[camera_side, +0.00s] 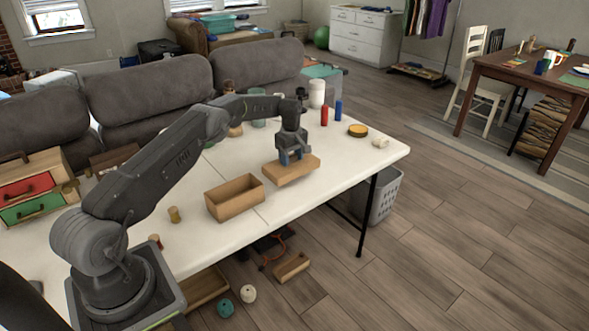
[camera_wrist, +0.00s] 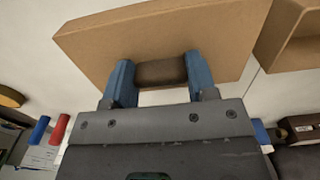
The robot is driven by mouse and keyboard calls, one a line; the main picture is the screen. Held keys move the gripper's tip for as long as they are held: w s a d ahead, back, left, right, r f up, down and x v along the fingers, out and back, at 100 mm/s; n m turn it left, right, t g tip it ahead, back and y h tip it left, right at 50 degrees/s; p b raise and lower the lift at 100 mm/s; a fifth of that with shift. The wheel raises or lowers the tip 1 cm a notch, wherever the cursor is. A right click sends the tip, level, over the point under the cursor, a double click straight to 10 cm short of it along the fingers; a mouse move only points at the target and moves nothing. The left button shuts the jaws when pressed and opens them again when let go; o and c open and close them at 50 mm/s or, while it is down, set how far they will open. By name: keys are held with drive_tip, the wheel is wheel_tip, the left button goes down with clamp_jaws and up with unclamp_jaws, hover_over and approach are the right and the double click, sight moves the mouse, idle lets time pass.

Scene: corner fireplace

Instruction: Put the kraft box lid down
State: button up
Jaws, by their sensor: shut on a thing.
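The kraft box lid (camera_side: 297,172) is a flat brown panel in the side view, just right of the open kraft box (camera_side: 235,197). My gripper (camera_side: 291,157) is shut on the lid from above. In the wrist view, the blue fingers of my gripper (camera_wrist: 160,75) close on a dark brown handle (camera_wrist: 162,72) on the lid (camera_wrist: 210,30). The corner of the box (camera_wrist: 290,40) shows at the upper right there. The lid is close to the white table (camera_side: 330,190); I cannot tell whether it touches. The box stands upright with its top open.
A red cylinder (camera_side: 324,116), a blue cylinder (camera_side: 338,110), a white canister (camera_side: 317,93) and a yellow-topped round tin (camera_side: 358,130) stand behind the lid. The table's front edge is near the lid, with bare tabletop to the right.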

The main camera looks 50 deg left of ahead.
sight(295, 163)
drive_tip(key=shift+w+d+f, duration=0.35)
drive_tip(key=shift+w+f, duration=0.05)
drive_tip(key=shift+f, duration=1.9)
drive_tip(key=shift+f, duration=0.2)
drive_tip(key=o, duration=0.9)
